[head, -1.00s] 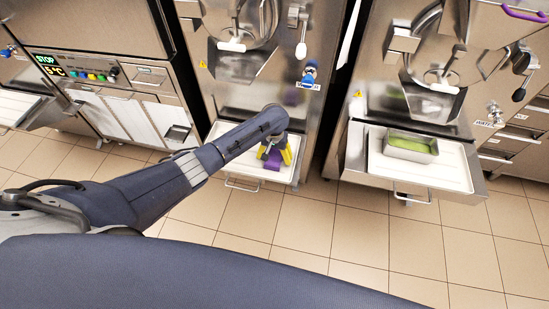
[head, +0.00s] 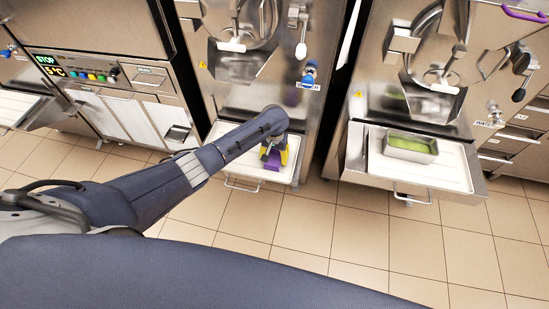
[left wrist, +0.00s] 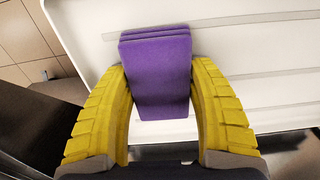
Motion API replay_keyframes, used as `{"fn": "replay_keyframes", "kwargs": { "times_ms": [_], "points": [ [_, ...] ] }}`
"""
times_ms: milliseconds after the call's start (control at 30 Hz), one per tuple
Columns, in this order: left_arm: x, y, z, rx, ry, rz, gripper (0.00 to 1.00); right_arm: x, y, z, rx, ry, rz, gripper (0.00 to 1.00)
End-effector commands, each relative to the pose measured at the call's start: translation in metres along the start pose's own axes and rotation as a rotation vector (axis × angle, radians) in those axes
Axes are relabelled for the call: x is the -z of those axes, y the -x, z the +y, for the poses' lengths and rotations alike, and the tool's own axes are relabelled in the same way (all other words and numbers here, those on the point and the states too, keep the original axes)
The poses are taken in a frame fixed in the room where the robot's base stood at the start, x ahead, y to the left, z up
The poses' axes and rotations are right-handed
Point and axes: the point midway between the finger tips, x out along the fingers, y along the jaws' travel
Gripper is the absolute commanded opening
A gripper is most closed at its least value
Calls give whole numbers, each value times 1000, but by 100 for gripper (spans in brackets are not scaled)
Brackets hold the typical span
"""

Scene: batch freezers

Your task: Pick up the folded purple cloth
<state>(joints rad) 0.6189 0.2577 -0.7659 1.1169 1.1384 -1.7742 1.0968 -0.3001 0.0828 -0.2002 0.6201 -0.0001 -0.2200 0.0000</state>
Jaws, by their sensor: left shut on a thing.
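The folded purple cloth (left wrist: 157,72) is a small layered block on the white tray of the middle machine. In the head view it shows as a small purple patch (head: 273,166) below my left gripper (head: 273,155). In the left wrist view the yellow fingers of my left gripper (left wrist: 160,92) press on the cloth's two sides, and it sits between them. Whether the cloth is lifted off the tray is hard to tell. My right gripper is not in view.
The white tray (left wrist: 245,55) lies under the middle machine's spout. To the right, another white tray (head: 445,171) carries a metal pan (head: 410,148) with green contents. A machine with a control panel (head: 90,75) stands at left. The tiled floor (head: 310,225) in front is clear.

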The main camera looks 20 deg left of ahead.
Motion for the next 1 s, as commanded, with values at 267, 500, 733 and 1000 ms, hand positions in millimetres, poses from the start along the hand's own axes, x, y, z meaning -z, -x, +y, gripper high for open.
{"fn": "replay_keyframes", "kwargs": {
  "times_ms": [267,500,733,1000],
  "points": [
    [0,8,0,-1,0,0,30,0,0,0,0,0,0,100],
    [1,42,0,-2,-2,3,30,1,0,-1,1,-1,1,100],
    [2,100,-1,0,-2,5,30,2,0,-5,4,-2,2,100],
    [2,157,-1,1,-2,5,30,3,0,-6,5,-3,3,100]
  ]
}}
